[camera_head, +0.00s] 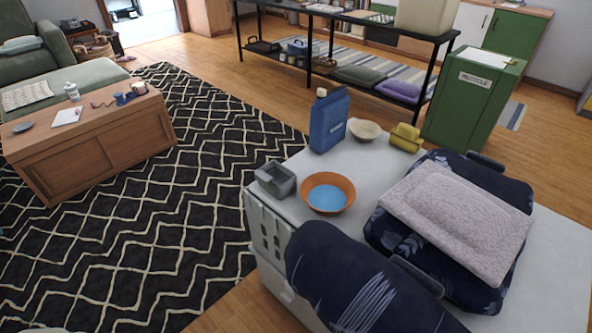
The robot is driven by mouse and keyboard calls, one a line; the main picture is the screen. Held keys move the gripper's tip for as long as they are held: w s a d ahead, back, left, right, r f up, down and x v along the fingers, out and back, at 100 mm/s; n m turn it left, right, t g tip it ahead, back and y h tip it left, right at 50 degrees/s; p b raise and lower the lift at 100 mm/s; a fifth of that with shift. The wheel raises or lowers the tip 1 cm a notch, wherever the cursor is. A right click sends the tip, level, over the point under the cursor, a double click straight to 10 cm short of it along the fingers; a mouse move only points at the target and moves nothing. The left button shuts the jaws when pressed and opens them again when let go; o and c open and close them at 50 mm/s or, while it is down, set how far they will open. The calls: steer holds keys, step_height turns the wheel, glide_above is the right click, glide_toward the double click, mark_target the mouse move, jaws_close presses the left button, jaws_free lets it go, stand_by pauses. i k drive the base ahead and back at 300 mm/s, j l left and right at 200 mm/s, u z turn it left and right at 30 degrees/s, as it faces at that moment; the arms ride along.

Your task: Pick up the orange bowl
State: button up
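The orange bowl (328,178) sits upright on a white-topped surface (330,158), near its left edge. Its inside bottom is blue. A small grey square container (275,180) stands just left of it, and a blue bag-like package (328,122) stands behind it. My gripper is not in view, so its state and its place relative to the bowl do not show.
A cream bowl (364,130) and a yellow item (405,138) stand behind the bowl. Dark blue patterned items (360,285) and a grey folded cloth (458,220) crowd the front and right. A green recycle bin (470,105) stands behind.

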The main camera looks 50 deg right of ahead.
mark_target(327, 194)
steer(key=i+l, duration=0.2)
steer(key=i, duration=0.25)
steer(key=i+l, duration=0.2)
steer(key=i, duration=0.3)
steer(key=i+l, duration=0.2)
steer(key=i, duration=0.25)
steer(key=i+l, duration=0.2)
steer(key=i, duration=0.25)
steer(key=i+z, duration=0.1)
steer(key=z, duration=0.35)
steer(key=i+z, duration=0.1)
steer(key=z, duration=0.35)
steer(key=i+z, duration=0.1)
steer(key=z, duration=0.35)
steer(key=i+z, duration=0.1)
steer(key=z, duration=2)
